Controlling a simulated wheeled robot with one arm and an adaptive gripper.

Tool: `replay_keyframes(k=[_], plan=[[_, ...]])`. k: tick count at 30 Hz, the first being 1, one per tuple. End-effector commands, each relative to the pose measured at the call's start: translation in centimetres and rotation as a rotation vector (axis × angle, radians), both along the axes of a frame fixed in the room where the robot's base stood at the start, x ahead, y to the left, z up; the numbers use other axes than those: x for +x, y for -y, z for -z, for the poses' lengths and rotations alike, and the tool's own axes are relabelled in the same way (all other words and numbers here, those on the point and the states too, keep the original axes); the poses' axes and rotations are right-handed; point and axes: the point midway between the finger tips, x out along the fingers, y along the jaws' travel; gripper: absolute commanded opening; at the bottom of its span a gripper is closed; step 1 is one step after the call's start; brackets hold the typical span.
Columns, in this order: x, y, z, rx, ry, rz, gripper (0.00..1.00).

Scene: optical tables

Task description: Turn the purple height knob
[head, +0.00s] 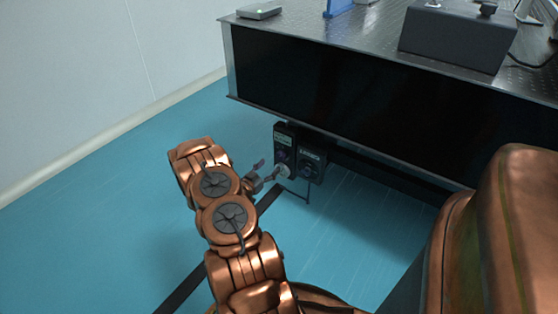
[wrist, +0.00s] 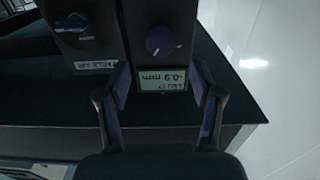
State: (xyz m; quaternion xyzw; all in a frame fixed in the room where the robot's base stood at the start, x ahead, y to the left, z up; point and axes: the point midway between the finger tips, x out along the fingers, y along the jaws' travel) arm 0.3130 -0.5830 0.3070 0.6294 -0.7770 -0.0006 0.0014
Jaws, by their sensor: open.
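The purple height knob (wrist: 161,41) is a round knob with a white pointer mark, on a dark panel under the table. It faces my gripper (wrist: 160,82) in the wrist view, which looks upside down. A small lit display (wrist: 163,79) beside the knob reads about -0.9 mm. My gripper is open, with one finger on each side of the display and the knob beyond the fingertips. No contact with the knob shows. In the head view the knob (head: 281,155) is small, close to my gripper (head: 272,168).
A second dark box with a black knob (wrist: 73,23) and a white label sits beside the panel. The optical table (head: 330,45) overhangs both. A grey device (head: 458,32) stands on the tabletop. Blue floor (head: 110,215) is open at the left.

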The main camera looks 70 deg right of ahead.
Motion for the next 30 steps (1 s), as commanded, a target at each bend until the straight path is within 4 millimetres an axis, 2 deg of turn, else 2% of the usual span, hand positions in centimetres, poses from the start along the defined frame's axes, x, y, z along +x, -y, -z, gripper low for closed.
replay_keyframes(k=[18,30], plan=[[-1.3,6.1,0.1,0.001,0.003,0.001,0.66],[-1.4,7.2,-0.1,0.002,0.001,-0.002,0.66]])
